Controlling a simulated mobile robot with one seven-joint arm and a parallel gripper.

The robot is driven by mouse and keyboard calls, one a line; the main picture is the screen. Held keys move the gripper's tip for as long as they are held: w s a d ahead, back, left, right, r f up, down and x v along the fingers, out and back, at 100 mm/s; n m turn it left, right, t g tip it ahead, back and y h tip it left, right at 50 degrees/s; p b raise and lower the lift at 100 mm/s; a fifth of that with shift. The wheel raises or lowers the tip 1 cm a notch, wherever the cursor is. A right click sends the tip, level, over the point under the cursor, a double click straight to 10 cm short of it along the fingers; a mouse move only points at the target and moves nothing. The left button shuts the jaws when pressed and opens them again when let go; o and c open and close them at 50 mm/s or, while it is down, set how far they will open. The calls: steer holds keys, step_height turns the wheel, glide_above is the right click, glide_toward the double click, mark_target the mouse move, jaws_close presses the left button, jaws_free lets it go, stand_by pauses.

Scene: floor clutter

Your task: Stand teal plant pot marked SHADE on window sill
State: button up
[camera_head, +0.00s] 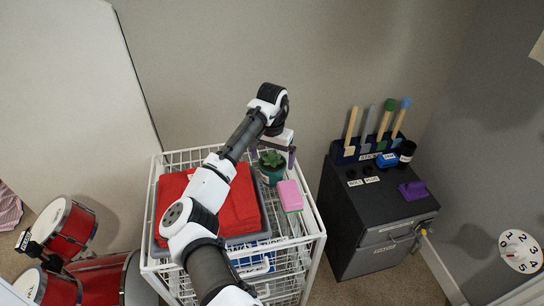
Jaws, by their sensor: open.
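A teal pot (268,177) with a green plant stands upright on top of the white wire rack, at the right edge of the red cloth. No marking can be read on it from here. My gripper (274,156) is directly above the pot and points down. Its fingers are spread to either side of the plant, with nothing clearly held. The gripper body hides part of the pot's back, and I cannot tell whether the fingers touch it. I cannot make out a window sill in this view.
A pink sponge-like block (290,196) lies close right of the pot. Red cloth (238,208) fills a grey tray on the wire rack (306,222). A dark cabinet (378,215) with tools stands to the right. Red drums (66,228) stand at left.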

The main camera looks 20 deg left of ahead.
step_height(320, 180, up, 12)
steer(key=b, duration=0.1)
steer(key=shift+r, duration=0.1)
